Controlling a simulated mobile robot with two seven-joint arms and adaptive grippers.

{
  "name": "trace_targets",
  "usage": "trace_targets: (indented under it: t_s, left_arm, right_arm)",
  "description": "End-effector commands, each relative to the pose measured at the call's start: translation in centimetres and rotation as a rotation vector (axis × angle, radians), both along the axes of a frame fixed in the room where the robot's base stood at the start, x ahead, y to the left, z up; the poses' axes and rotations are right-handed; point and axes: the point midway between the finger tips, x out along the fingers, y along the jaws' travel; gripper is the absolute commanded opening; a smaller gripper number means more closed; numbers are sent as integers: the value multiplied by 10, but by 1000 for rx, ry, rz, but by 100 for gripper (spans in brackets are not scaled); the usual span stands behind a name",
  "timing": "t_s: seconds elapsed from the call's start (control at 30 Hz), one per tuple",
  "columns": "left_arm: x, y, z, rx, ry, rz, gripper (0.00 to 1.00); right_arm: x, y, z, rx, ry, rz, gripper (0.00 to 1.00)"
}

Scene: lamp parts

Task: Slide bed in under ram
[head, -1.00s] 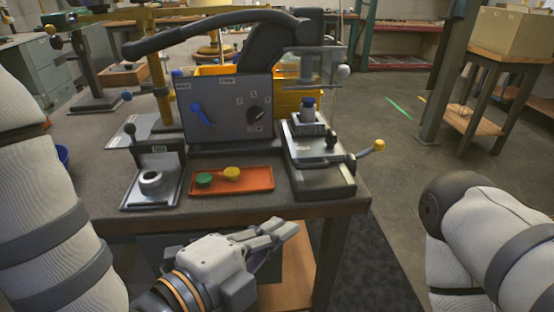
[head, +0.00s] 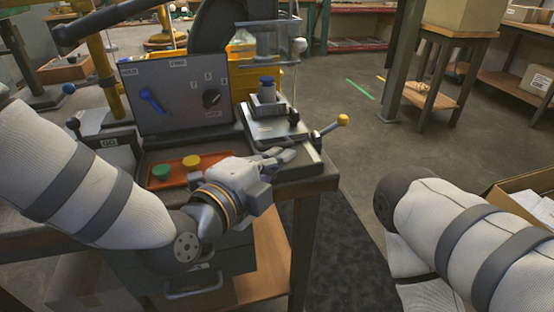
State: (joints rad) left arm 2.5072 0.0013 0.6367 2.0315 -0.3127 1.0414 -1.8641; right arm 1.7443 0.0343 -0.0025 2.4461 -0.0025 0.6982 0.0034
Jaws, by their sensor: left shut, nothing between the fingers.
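The bed (head: 262,131) is a flat metal plate on a dark base at the table's right front, in the head view. A grey block with a blue-topped part (head: 267,88) stands on it. A bar with a yellow knob (head: 342,120) sticks out to its right. The clear guard (head: 284,40) rises behind the bed; the ram itself cannot be made out clearly. My left gripper (head: 288,154) is shut and empty, with its fingertips close in front of the bed; contact cannot be told. My right gripper is out of view.
A grey panel (head: 180,88) with a blue lever and black knob stands left of the bed. A black press lever (head: 100,20) spans the upper left. Floor right of the table is open.

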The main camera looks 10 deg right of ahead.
Motion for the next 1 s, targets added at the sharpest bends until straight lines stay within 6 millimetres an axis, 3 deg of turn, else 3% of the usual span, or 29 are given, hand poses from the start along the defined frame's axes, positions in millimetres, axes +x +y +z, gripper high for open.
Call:
trace_targets:
  t_s: [0.3, 0.6, 1.0]
  left_arm:
    - [3, 0, 0, 0, -1, 0, 0]
    - [44, 1, -1, -1, -1, 0, 0]
    - [47, 2, 1, -1, -2, 3, 0]
  right_arm:
    - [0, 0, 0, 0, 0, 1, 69]
    - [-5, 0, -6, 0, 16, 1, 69]
    - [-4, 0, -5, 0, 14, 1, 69]
